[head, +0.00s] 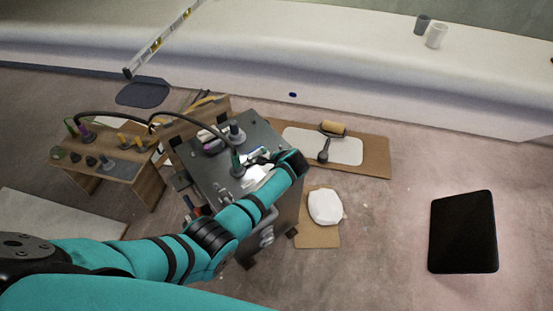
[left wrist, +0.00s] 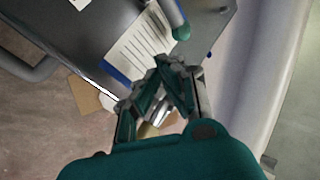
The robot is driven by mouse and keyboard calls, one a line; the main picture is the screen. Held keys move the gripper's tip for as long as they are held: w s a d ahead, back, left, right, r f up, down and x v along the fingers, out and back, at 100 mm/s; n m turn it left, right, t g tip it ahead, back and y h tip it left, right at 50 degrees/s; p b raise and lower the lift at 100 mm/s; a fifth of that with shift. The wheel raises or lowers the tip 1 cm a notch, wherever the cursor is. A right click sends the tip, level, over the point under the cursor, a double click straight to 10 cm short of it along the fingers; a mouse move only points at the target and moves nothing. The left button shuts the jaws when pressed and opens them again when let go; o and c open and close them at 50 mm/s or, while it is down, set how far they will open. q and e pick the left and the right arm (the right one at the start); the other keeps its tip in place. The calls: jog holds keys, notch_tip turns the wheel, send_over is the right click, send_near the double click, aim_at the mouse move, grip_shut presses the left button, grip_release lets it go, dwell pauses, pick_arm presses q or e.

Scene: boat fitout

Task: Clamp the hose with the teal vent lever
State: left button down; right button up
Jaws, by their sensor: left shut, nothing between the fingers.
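A black hose (head: 190,117) arches from the small wooden bench to the grey cart top. Its cart end meets an upright teal fitting (head: 237,160) on a round grey base; I cannot make out the lever's position. In the left wrist view, a teal-ended cylinder (left wrist: 182,33) shows at the top; I cannot tell whether it is the lever. My left gripper (head: 264,156) is over the cart's right part, right of the teal fitting and apart from it. In the left wrist view, its fingers (left wrist: 172,66) are closed together and empty. My right gripper is out of view.
The cart top (head: 208,179) also bears a dark-blue-topped fitting (head: 235,132) and a paper sheet (left wrist: 140,45). The wooden bench (head: 143,181) holds several coloured fittings. A roller (head: 333,128) and a white bundle (head: 325,207) lie right of the cart. A black panel (head: 463,231) lies farther right.

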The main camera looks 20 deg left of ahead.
pick_arm(q)
jog(key=d+r, duration=0.1)
jog(key=s+d+r, duration=0.1)
jog(key=shift+s+r+p, duration=0.1)
jog(key=shift+r+p, duration=0.2)
jog(key=shift+r, duration=0.05)
jog(key=v, duration=0.5)
jog(key=shift+w+d+r+p, duration=0.25)
jog(key=shift+w+d+p, duration=0.05)
jog(key=shift+d, duration=0.1)
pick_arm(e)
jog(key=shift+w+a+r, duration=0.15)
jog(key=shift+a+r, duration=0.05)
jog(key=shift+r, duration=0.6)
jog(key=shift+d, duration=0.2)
